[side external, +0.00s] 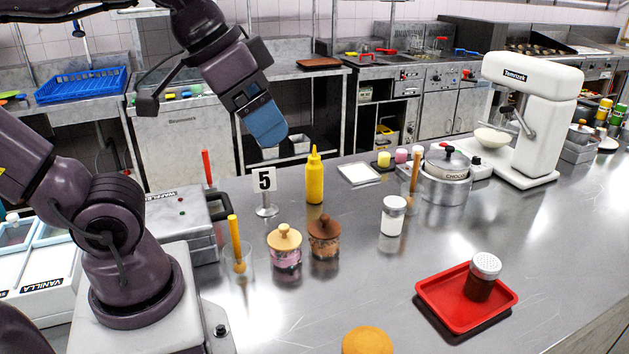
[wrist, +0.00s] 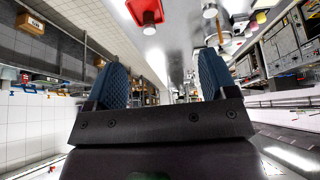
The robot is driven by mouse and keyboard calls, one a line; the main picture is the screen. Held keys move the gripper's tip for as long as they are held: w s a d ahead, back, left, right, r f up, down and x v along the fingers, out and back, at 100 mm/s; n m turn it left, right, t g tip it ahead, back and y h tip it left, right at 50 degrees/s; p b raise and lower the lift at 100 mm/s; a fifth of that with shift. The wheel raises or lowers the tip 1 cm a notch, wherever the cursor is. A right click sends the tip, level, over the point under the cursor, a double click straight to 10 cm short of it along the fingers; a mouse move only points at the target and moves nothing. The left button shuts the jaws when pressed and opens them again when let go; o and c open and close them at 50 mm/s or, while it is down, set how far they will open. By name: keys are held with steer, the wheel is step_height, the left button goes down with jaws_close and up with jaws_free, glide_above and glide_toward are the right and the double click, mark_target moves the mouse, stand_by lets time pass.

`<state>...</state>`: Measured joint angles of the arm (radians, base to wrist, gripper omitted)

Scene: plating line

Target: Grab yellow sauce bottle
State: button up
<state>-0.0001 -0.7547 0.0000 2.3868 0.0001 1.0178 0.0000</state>
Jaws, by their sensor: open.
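I cannot make out the bottle in the wrist view.
A white-labelled jar (side external: 393,216) is to the right, and a red tray (side external: 438,290) with a shaker (side external: 481,280) is farther forward.

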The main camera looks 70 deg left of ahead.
mark_target(312, 162)
step_height(312, 162, up, 14)
steer(key=r, duration=0.1)
steer(key=w+a+n+t, duration=0.1)
steer(key=w+a+t, duration=0.4)
steer(key=w, duration=0.7)
steer(key=w+a+n+t+y, duration=0.3)
steer(key=w+a+y, duration=0.2)
steer(key=a, duration=0.5)
steer(key=s+a+n+g+y, duration=0.25)
steer(key=a+n+y, duration=0.45)
steer(key=a, duration=0.7)
step_height(312, 162, down, 42)
steer(key=m+t+y, duration=0.1)
steer(key=m, duration=0.1)
steer(key=x, duration=0.7)
steer(key=shift+f, duration=0.15)
steer(key=shift+f+x, duration=0.2)
steer(key=shift+x, duration=2.3)
steer(key=shift+w+d, duration=0.1)
steer(key=shift+d, duration=0.05)
steer(key=c, duration=1.4)
